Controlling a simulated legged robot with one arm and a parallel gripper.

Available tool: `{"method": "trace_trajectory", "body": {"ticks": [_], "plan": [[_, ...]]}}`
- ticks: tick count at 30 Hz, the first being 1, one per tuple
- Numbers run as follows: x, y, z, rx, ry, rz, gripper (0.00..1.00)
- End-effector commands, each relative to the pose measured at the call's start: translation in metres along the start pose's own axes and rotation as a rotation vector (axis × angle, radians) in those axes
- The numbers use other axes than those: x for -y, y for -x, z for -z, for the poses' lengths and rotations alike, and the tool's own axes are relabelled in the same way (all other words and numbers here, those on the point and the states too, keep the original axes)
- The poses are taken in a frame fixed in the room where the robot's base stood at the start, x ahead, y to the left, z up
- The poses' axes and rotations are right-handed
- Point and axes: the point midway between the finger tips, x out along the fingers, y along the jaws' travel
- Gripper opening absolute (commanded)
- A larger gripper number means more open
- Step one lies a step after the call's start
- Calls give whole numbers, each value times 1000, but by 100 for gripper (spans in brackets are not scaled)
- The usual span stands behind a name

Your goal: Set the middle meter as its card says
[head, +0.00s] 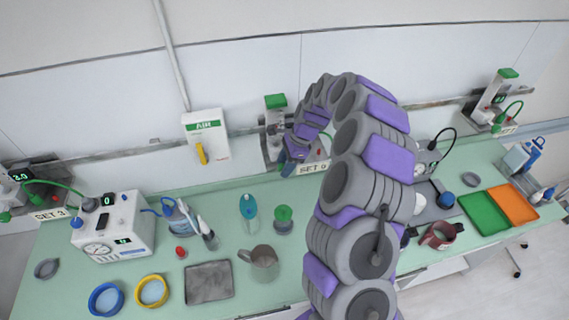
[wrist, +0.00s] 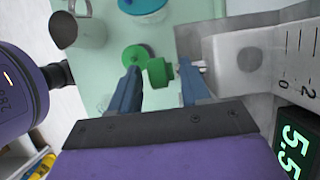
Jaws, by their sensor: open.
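The middle meter (head: 275,130) is on the back wall rail, with a green top block and a card (head: 313,168) below that appears to read SET 9. My arm hides part of it. In the wrist view, its lit display (wrist: 293,150) reads 5.5, beside a scale (wrist: 300,60) marked 0 and 2. Its green knob (wrist: 158,72) sticks out from the grey body. My gripper (wrist: 160,88) is open, with one blue finger on each side of the knob. Gaps show beside the knob. In the head view my gripper (head: 296,150) is at the meter.
The left meter (head: 14,190) has a SET 3 card; another meter (head: 490,100) is at right. Below stand a grey mug (head: 262,264), a green-topped item (head: 283,217), a teal bottle (head: 249,208) and a white device (head: 112,232). A metal tray (head: 208,281) lies in front.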

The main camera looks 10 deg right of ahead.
Motion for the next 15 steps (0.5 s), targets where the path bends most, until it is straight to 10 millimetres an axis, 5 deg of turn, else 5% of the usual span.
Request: {"method": "trace_trajectory", "body": {"ticks": [9,15], "plan": [[0,-2,0,0,0,0,47],[0,-3,0,0,0,-1,28]]}}
